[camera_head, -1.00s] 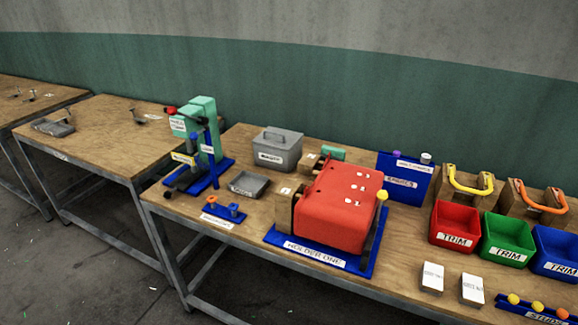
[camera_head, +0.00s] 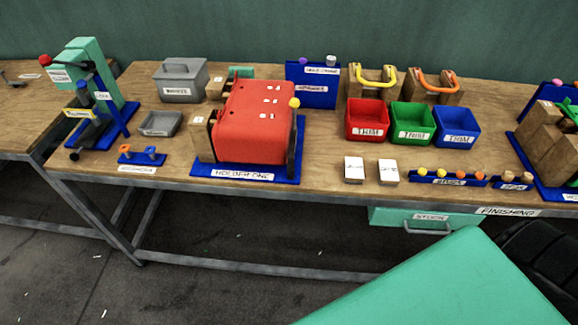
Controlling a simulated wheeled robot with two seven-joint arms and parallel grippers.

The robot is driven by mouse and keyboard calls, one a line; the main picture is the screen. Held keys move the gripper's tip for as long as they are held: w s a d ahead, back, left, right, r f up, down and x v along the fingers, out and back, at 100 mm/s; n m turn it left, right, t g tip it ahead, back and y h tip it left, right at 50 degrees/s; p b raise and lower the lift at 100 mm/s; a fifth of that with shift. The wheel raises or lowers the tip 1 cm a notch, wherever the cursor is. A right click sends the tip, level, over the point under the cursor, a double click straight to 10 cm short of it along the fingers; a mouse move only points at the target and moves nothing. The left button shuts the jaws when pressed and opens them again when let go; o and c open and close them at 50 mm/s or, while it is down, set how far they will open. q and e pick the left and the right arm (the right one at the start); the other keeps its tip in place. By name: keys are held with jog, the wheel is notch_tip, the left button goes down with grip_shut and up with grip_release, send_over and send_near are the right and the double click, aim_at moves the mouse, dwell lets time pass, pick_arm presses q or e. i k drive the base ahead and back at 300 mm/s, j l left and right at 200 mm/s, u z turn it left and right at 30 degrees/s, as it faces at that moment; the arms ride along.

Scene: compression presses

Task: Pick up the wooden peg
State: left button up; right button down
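No gripper of mine shows in the head view. Two small tan, wood-coloured pieces (camera_head: 516,178) stand in a short blue holder at the right of the bench's front edge. They look like pegs, but they are too small to tell for sure. Beside them, a longer blue rack (camera_head: 447,181) holds several yellow and orange round-topped pieces.
The wooden bench (camera_head: 330,177) carries a red block in a blue holder (camera_head: 256,122), red (camera_head: 367,136), green (camera_head: 412,137) and blue (camera_head: 456,142) bins, and two white cards. A teal drawer (camera_head: 428,218) hangs below. A large teal surface (camera_head: 440,285) fills the lower right foreground.

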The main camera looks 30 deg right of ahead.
aim_at(526, 178)
jog(key=z, duration=2.5)
